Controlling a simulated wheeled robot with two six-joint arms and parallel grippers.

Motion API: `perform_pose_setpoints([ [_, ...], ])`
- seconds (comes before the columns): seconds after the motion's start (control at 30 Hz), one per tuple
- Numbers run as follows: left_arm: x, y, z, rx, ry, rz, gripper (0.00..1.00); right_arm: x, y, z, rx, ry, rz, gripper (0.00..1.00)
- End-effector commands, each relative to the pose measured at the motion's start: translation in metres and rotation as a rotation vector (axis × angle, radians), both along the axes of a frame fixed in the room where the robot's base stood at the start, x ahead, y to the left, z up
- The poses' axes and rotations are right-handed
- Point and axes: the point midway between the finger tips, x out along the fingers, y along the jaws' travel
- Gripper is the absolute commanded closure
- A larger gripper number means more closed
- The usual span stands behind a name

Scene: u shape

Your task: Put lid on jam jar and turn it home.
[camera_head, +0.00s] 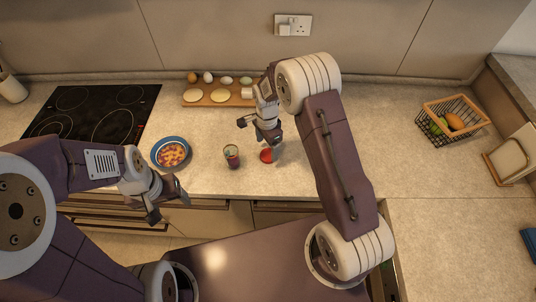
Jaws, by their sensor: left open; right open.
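The jam jar (232,157) stands upright on the counter, a small glass with dark red contents. Its top looks uncovered. The red lid (266,156) lies flat on the counter just right of the jar, apart from it. My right gripper (258,136) is open and points down above and slightly behind the lid, with nothing between its fingers; whether it touches the lid I cannot tell. My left gripper (170,205) is open and empty, in front of the counter edge, to the left of and nearer than the jar.
A blue bowl (171,153) of food sits left of the jar, beside the black hob (95,117). A wooden board (217,97) with eggs and round pieces lies behind. A wire basket (452,121) of fruit stands far right. The counter right of my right arm is largely clear.

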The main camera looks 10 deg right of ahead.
Motion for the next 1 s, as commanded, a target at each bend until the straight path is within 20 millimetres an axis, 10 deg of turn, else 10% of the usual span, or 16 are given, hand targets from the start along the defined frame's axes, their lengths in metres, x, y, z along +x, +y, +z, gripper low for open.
perform_pose_setpoints([
  [0.27,0.0,0.0,0.015,0.0,0.0,0.0,0.31,-0.002,-0.003,-0.038,-0.001,0.002,0.0,0.2],
  [0.63,0.0,0.0,0.014,0.0,0.0,0.0,0.31,-0.002,-0.003,-0.041,0.0,0.0,0.0,0.2],
  [0.87,0.0,0.0,0.014,0.0,0.0,0.0,0.31,-0.002,-0.003,-0.041,0.0,0.0,0.0,0.84],
  [1.0,0.0,0.0,0.014,0.0,0.0,0.0,0.31,-0.002,-0.003,-0.041,0.0,0.0,0.0,0.84],
])
